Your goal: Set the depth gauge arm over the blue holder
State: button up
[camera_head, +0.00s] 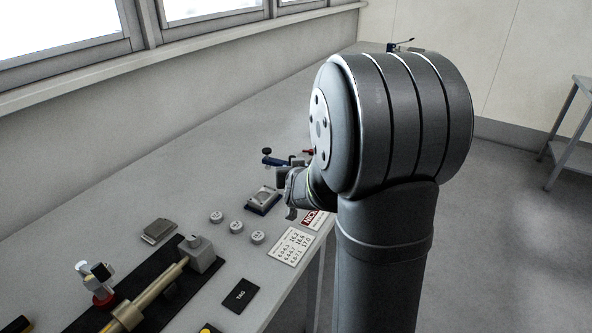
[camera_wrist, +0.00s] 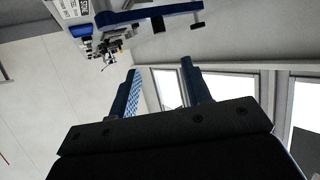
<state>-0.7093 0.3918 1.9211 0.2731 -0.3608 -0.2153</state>
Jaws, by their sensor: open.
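My gripper (camera_wrist: 160,68) is open and empty in the wrist view, its two blue fingers apart with wall and window between them. In the head view it is mostly hidden behind my arm, with a part (camera_head: 292,192) showing over the bench. A blue bar-like fixture (camera_head: 274,161) stands at the bench's far part; a blue bar (camera_wrist: 165,15) also shows at the top of the wrist view. A grey block on a dark blue base (camera_head: 263,200) lies near the gripper. A small dial on a red base (camera_head: 97,285) stands at lower left. I cannot tell which is the gauge arm or holder.
A brass-coloured shaft (camera_head: 150,296) lies on a black mat at the bench front, with a grey block at its end. Small round weights (camera_head: 236,227), a number card (camera_head: 291,246) and a black tag (camera_head: 240,296) lie nearby. The bench along the windows is bare.

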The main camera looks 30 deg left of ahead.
jog(key=shift+a, duration=0.1)
jog(key=c, duration=0.4)
jog(key=w+a, duration=0.1)
jog(key=a+g, duration=0.1)
jog(key=shift+w+a, duration=0.3)
jog(key=shift+w, duration=0.1)
grip_shut()
jog(key=w+a+g+h, duration=0.1)
jog(key=w+a, duration=0.2)
jog(key=w+a+m+g+h, duration=0.1)
jog(key=w+a+g, duration=0.1)
jog(key=w+a, duration=0.1)
jog(key=w+a+g, duration=0.1)
jog(key=w+a, duration=0.2)
jog(key=a, duration=0.1)
jog(key=shift+w+a+f+m+h, duration=0.1)
jog(key=shift+w+a+m+h, duration=0.2)
jog(key=shift+m+h, duration=0.1)
jog(key=w+r+m+g+h, duration=0.2)
jog(key=w+m+h, duration=0.2)
jog(key=d+x, duration=0.1)
jog(key=x, duration=0.9)
jog(key=shift+s+d+r, duration=0.1)
jog(key=shift+s+d, duration=0.1)
jog(key=shift+s, duration=0.85)
jog(key=shift+s+d, duration=0.25)
jog(key=shift+s, duration=0.8)
